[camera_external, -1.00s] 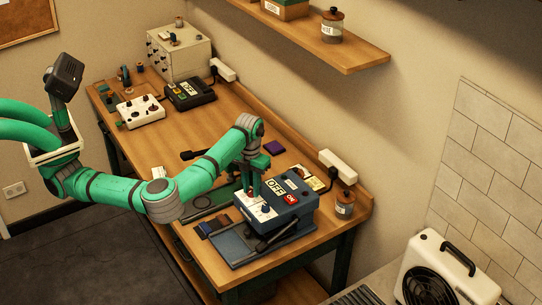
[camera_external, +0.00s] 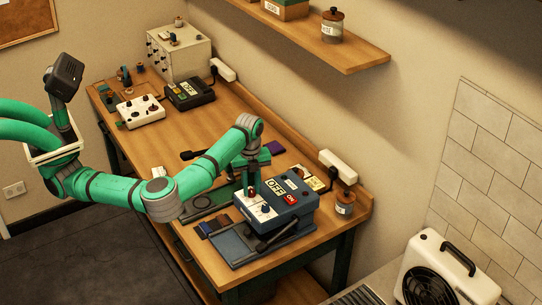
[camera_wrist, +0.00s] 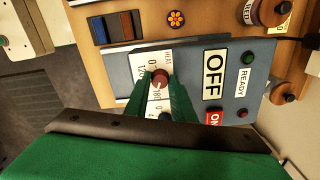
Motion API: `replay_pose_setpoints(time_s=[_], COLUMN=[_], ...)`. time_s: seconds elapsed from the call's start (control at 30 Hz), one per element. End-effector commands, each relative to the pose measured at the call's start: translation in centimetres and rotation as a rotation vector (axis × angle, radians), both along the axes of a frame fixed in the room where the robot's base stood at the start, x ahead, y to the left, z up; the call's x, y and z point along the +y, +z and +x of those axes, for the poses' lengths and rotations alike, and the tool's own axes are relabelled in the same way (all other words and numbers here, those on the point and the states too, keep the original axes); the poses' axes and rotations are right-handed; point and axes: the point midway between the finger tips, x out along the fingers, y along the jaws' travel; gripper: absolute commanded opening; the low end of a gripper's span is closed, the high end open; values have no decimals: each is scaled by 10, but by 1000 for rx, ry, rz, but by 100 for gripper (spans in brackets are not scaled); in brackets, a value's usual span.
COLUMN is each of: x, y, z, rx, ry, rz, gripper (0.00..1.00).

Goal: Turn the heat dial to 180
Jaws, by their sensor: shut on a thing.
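The heat dial (camera_wrist: 160,78) is a small red-brown knob on a white scale plate marked HEAT with 0, 120 and 180, on a blue machine (camera_external: 300,211). My gripper (camera_external: 251,191) reaches down from above, and its green fingers are shut on the dial. In the wrist view the fingers (camera_wrist: 162,84) stand on either side of the knob. I cannot tell clearly where the dial's pointer stands. A blue knob (camera_external: 265,208) sits beside the heat dial; in the wrist view the fingers partly hide it.
The machine carries an OFF sign (camera_wrist: 213,75), a red ON button (camera_external: 291,198) and a green READY light (camera_wrist: 248,57). A black-handled lever (camera_external: 277,236) is at its front. Several colour swatches (camera_wrist: 118,27) lie beside it. A brown jar (camera_external: 345,203) stands to the right.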

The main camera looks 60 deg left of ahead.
Motion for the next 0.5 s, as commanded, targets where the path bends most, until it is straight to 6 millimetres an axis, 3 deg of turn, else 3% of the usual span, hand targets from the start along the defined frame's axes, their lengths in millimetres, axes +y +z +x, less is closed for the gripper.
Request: replay_pose_setpoints(time_s=[0.5], x=[0], y=[1], z=[0], rx=[-1], ry=[112], rz=[0], gripper=[0])
